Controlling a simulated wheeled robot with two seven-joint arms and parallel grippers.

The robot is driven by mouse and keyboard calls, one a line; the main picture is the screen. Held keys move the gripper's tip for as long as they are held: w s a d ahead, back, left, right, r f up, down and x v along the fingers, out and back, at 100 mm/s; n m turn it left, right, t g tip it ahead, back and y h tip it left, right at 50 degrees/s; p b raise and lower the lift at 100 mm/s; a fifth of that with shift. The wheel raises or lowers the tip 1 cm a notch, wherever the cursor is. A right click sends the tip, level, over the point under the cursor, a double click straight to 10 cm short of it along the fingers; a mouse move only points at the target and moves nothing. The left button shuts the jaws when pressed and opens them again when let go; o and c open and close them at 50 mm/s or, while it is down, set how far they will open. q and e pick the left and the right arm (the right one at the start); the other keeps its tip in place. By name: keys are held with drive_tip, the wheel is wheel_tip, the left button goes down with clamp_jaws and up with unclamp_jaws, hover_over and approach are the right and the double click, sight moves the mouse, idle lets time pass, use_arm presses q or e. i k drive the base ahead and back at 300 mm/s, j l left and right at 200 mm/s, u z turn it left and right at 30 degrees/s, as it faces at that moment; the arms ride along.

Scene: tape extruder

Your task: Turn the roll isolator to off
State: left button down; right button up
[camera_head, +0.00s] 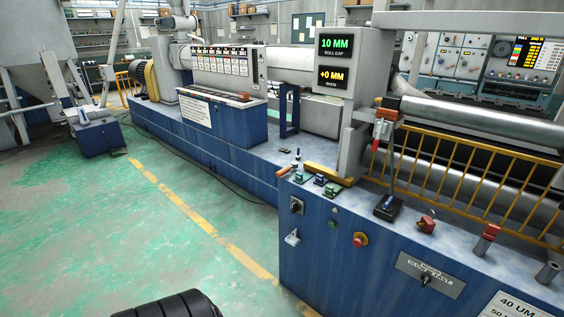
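No control in view has a label I can read as roll isolator. On the blue cabinet's front are a black rotary switch (297,205) at upper left, a grey lever switch (292,237) below it, and a black knob (425,280) on a grey plate with unreadable lettering. A red-handled control (427,225) and a black box with a blue lever (388,207) sit on the cabinet top. I cannot tell which of these is the isolator or its setting. Neither of my grippers shows, and nothing touches the controls.
A yellow guard rail (470,180) fronts the steel rolls (480,115). A display (335,62) reads 10 MM and +0 MM. Green floor (150,230) is open at left. A black ribbed thing (168,305) shows at the bottom.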

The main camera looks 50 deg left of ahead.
sight(295, 207)
drive_tip(key=u, duration=1.6)
